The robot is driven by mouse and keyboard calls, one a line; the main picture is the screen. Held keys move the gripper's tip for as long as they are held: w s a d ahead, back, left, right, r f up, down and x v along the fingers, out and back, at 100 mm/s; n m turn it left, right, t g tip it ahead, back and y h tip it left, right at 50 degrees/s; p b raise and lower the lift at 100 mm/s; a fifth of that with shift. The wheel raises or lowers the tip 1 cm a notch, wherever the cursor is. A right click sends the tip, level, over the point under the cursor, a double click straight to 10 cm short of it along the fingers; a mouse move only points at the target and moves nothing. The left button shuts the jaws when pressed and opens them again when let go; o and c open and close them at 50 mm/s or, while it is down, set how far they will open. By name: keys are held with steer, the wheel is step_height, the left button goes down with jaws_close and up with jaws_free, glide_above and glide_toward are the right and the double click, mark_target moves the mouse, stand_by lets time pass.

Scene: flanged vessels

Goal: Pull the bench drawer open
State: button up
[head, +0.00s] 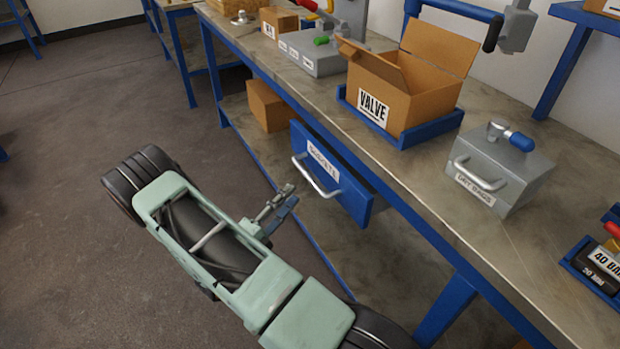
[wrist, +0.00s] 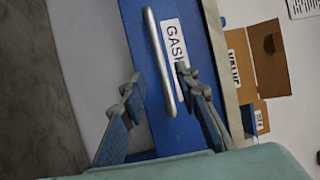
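The blue drawer front (head: 352,196) hangs under the bench top, close to the bench's front edge; I see no open drawer interior. It has a white label and a silver bar handle (head: 318,178). My gripper (head: 291,194) is in front of the handle, to its lower left in the head view, with a small gap between them. In the wrist view my gripper (wrist: 158,80) is open, with fingers apart on either side of the lower part of the handle (wrist: 157,50). It holds nothing. The drawer front also shows there (wrist: 130,15).
The bench top (head: 400,180) carries a VALVE cardboard box (head: 395,90) in a blue tray and a grey metal case (head: 500,170) with a handle. A small box (head: 268,105) sits on the lower shelf. A blue bench leg (head: 445,312) stands right of the drawer. Open floor lies left.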

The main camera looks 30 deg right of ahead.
mark_target(308, 175)
steer(key=b+x, duration=0.1)
steer(key=x, duration=0.7)
steer(key=shift+w+d+r, duration=0.1)
steer(key=shift+d, duration=0.25)
jaws_close()
